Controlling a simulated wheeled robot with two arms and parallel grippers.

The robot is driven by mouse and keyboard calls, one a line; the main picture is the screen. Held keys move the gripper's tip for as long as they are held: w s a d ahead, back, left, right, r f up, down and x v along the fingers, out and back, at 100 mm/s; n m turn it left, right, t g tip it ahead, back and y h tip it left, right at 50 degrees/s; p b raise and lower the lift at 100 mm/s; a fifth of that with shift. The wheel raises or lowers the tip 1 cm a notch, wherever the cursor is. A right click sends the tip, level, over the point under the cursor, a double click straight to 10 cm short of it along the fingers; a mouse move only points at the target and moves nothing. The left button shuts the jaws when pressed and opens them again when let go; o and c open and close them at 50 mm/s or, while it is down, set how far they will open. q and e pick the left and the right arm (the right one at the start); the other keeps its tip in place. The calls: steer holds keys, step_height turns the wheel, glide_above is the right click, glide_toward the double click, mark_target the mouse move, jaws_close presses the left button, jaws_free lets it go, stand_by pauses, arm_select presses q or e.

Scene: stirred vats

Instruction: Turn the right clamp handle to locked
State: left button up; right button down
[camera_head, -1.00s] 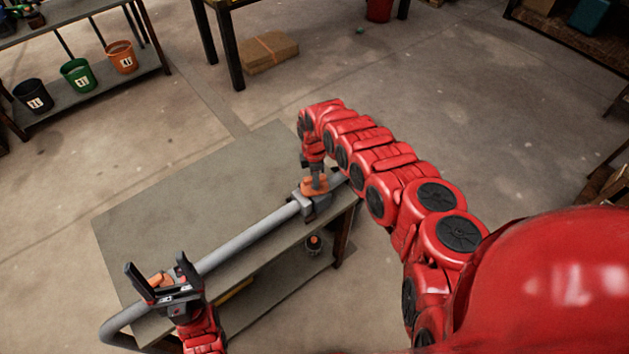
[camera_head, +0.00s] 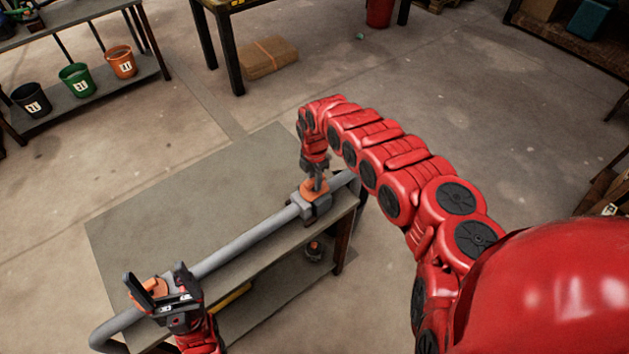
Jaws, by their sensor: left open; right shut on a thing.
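A grey pipe (camera_head: 245,240) runs along the front edge of the grey table and bends at its left end. The right clamp (camera_head: 317,208) sits around the pipe near the table's right end, with an orange handle (camera_head: 309,191) on top. My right gripper (camera_head: 316,183) comes down from above and is shut on that handle; the fingers partly hide it. The left clamp's orange part (camera_head: 152,286) shows at the pipe's left end, partly hidden behind my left gripper (camera_head: 160,285). My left gripper is open, fingers spread upward; I cannot tell whether it touches anything.
The tabletop (camera_head: 185,200) behind the pipe is bare. A dark round item (camera_head: 314,251) and a yellow item (camera_head: 232,299) lie on the lower shelf. A shelf with black, green and orange buckets (camera_head: 77,80) stands at the far left. A cardboard box (camera_head: 270,57) lies on the floor.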

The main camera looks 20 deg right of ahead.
steer(key=c, duration=0.7)
jaws_free()
step_height(320, 180, up, 17)
steer(key=b, duration=0.2)
steer(key=shift+r, duration=0.2)
